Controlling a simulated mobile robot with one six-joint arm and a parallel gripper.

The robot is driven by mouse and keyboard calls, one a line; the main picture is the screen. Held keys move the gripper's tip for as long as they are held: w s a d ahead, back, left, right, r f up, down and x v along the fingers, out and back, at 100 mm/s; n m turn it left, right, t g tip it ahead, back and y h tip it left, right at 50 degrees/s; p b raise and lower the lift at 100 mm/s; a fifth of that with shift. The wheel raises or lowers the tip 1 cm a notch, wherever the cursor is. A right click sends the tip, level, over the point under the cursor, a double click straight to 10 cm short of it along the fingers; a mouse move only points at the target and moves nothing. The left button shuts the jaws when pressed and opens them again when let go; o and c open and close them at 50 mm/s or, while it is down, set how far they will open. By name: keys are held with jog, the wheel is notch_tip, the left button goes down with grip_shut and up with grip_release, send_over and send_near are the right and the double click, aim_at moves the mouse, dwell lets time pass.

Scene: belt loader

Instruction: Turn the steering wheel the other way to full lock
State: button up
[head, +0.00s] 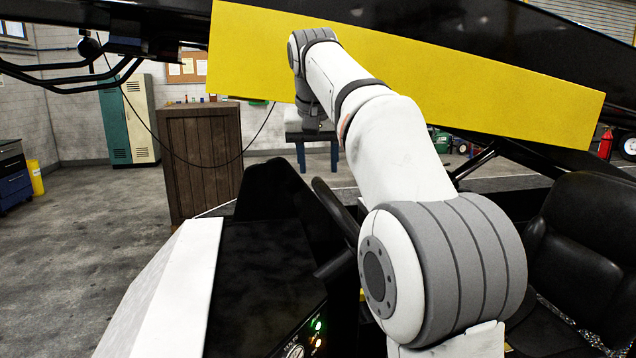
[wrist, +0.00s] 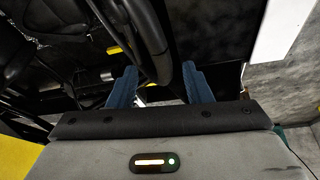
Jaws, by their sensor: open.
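The black steering wheel (head: 336,212) stands tilted at the middle of the head view, partly hidden behind my arm. Its rim also shows in the wrist view (wrist: 151,38), running down between the two blue fingers. My gripper (head: 317,167) points down above the top of the rim in the head view, fingers apart. In the wrist view my gripper (wrist: 160,75) is open, with a gap between the rim and each finger. I cannot tell how deep the rim sits between the fingers.
A black seat (head: 585,255) is at the right. A black console (head: 265,285) with small lit lamps stands left of the wheel. A yellow sloping panel (head: 480,90) crosses above. A brown wooden cabinet (head: 205,160) stands behind, with open floor at the left.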

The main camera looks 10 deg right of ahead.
aim_at(320, 188)
jog(key=x, duration=0.7)
jog(key=shift+d+f, duration=0.1)
jog(key=shift+f, duration=0.05)
jog(key=shift+c, duration=0.3)
grip_shut()
